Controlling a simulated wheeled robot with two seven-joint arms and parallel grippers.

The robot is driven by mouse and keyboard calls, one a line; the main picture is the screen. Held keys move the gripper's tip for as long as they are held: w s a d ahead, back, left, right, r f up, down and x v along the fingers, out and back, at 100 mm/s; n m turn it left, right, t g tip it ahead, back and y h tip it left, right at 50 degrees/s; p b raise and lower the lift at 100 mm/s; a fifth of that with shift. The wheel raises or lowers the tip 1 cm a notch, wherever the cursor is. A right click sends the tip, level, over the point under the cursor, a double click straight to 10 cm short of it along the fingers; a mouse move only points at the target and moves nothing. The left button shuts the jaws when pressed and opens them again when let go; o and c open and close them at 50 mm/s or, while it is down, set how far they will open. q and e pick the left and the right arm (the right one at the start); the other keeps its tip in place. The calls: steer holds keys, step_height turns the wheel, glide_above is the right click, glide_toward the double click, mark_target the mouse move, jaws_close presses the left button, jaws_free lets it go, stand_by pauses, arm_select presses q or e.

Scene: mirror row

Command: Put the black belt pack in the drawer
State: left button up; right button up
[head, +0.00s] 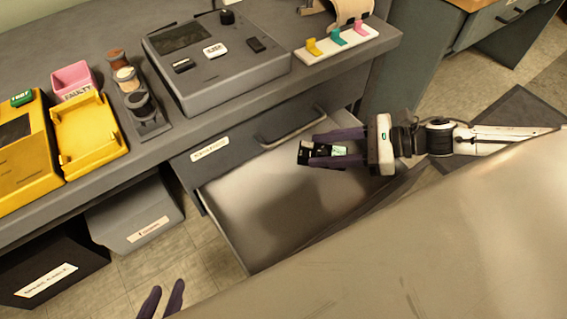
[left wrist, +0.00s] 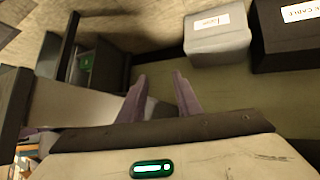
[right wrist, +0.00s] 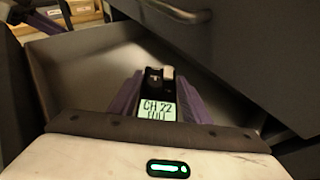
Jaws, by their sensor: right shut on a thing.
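The black belt pack (head: 304,153) is between the purple fingers of my right gripper (head: 333,150), which is shut on it. In the right wrist view the pack (right wrist: 155,85) shows a lit screen reading "CH 22" with a partly hidden line below. The grey drawer (head: 245,215) is pulled open under the desk. The pack is over the drawer's opening, apart from its floor. The drawer's inside also shows in the right wrist view (right wrist: 85,60). My left gripper (head: 161,301) is open and empty at the bottom of the head view, its fingers apart in the left wrist view (left wrist: 160,95).
The desk holds a grey console (head: 215,75), a yellow tester (head: 25,150), a pink bin (head: 73,80) and a white strip with coloured hooks (head: 336,44). A grey bin (head: 135,213) and a black bin (head: 50,265) stand below, left of the drawer.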

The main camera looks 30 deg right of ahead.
glide_above(283, 167)
steer(key=s+d, duration=0.1)
steer(key=d, duration=0.1)
steer(key=f, duration=0.3)
steer(key=shift+s+d+f+b, duration=0.1)
steer(key=shift+s+f+b, duration=0.1)
steer(key=shift+b, duration=0.15)
steer(key=shift+w+a+f+b, duration=0.15)
steer(key=shift+w+a+f, duration=0.25)
steer(key=shift+a+f, duration=0.2)
steer(key=shift+w+a+f+b, duration=0.15)
steer(key=shift+w+a+f, duration=0.25)
steer(key=shift+a+f, duration=0.15)
steer(key=o, duration=1.1)
steer(key=shift+o, duration=0.2)
steer(key=p+v, duration=0.1)
steer(key=v, duration=1.1)
steer(key=shift+d+r+p, duration=0.1)
steer(key=shift+r+p, duration=0.05)
steer(key=shift+p, duration=0.2)
